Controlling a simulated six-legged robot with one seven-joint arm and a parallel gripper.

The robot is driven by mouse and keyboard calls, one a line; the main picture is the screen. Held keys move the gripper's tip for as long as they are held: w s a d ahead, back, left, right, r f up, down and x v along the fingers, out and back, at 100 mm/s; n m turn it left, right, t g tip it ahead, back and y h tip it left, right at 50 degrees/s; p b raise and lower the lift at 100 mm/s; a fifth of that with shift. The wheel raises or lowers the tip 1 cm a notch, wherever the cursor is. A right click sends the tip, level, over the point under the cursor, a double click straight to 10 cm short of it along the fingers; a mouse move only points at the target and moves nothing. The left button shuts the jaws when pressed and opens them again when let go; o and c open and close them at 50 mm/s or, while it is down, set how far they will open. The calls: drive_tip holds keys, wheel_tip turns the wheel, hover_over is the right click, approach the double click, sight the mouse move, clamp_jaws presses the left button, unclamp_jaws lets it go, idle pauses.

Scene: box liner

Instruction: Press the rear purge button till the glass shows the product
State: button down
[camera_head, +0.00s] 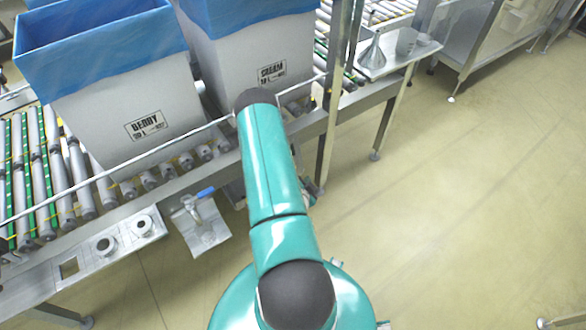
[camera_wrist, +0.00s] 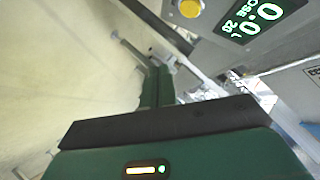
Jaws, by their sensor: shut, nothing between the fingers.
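In the wrist view a round yellow button (camera_wrist: 190,8) sits on a grey panel at the top edge, partly cut off. Beside it is a dark display (camera_wrist: 255,18) with green digits reading 0.0 and a smaller line about a 20 L dose. I cannot tell from its marking whether this button is the rear purge one. My gripper (camera_wrist: 157,72) is shut and empty, its green fingers pointing up the picture, below and left of the button and apart from it. I cannot make out a sight glass. In the head view my arm hides the gripper.
A box marked BERRY (camera_head: 120,110) and a box marked CREAM (camera_head: 250,55), both with blue liners, stand on the roller conveyor (camera_head: 85,190). A blue-handled valve (camera_head: 205,192) hangs at its front. A side table (camera_head: 390,65) holds a funnel (camera_head: 373,52). The floor at right is clear.

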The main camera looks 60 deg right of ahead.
drive_tip(key=w+d+f, duration=0.2)
drive_tip(key=w+d, duration=0.1)
drive_tip(key=w, duration=0.3)
drive_tip(key=shift+f, duration=0.2)
drive_tip(key=shift+w, duration=0.1)
idle(1.8)
drive_tip(key=shift+w+d+f, duration=0.15)
drive_tip(key=shift+w+d, duration=0.05)
drive_tip(key=shift+w, duration=0.1)
drive_tip(key=shift+w+d+f, duration=0.1)
drive_tip(key=shift+w+d, duration=0.05)
drive_tip(key=shift+w, duration=0.2)
idle(1.2)
drive_tip(key=shift+s+a+r, duration=0.25)
drive_tip(key=shift+s+a, duration=0.1)
drive_tip(key=shift+s, duration=0.35)
drive_tip(key=s, duration=0.1)
drive_tip(key=s+a+r, duration=0.1)
drive_tip(key=s+a, duration=0.1)
drive_tip(key=s, duration=0.1)
drive_tip(key=shift+s+r, duration=0.1)
drive_tip(key=shift+r, duration=0.25)
